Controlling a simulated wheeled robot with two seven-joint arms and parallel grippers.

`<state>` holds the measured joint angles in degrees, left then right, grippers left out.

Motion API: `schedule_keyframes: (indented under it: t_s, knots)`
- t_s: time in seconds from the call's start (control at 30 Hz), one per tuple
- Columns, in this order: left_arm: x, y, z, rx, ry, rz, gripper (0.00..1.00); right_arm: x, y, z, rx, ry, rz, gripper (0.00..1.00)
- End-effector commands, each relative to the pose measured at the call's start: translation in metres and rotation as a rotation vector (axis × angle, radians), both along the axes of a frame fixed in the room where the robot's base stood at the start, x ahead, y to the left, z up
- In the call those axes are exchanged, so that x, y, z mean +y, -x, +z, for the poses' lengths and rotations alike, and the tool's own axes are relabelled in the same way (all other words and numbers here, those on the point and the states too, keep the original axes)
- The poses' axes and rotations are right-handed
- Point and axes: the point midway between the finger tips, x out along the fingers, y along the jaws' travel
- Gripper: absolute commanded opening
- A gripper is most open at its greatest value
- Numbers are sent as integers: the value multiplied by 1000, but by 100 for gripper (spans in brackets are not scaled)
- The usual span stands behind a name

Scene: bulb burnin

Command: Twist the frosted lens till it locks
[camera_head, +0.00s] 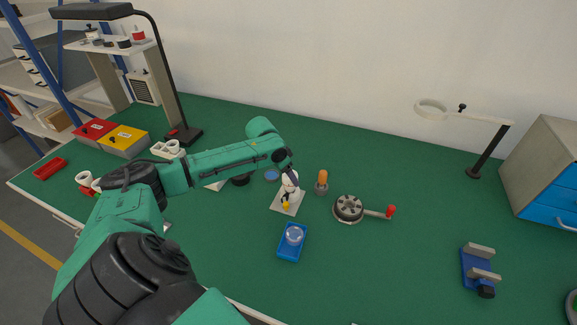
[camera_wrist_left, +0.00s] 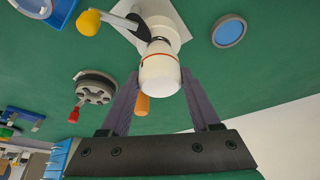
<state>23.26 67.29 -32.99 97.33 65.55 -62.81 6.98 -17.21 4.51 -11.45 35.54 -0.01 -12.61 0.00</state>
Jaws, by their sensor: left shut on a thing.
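The frosted lens (camera_wrist_left: 160,74) is a white rounded cap on a white body, with a thin orange-red line where they meet. It sits on a fixture on a pale square plate (camera_wrist_left: 181,15), with a yellow-knobbed lever (camera_wrist_left: 88,22) at its side. In the head view the lens (camera_head: 290,189) is partly covered by my gripper. My left gripper (camera_wrist_left: 160,92) is shut on the lens, one dark finger on each side. Its fingers show small in the head view (camera_head: 290,178). My right gripper is in neither view.
A blue tray (camera_head: 283,256) holding a clear dome stands in front of the fixture. To the right are an orange-topped item (camera_head: 322,180), a round crank device (camera_head: 348,208) and a blue vise (camera_head: 475,270). A blue disc (camera_head: 271,174) lies behind-left.

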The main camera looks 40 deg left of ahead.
Motion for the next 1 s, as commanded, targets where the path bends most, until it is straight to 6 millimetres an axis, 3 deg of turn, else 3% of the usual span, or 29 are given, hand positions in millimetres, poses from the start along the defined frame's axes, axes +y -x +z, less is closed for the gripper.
schedule_keyframes:
  t_s: [0.33,0.37,0.43,0.8,1.0]
  knots:
    - [1,0,1,4,2,-169,12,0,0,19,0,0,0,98]
    - [1,0,-1,4,2,-173,70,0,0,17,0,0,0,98]
    - [1,1,-1,4,1,-172,97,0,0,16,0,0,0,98]
    - [2,1,3,1,-1,-170,98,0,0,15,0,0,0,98]
    - [9,14,35,1,-6,-170,98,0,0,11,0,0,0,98]
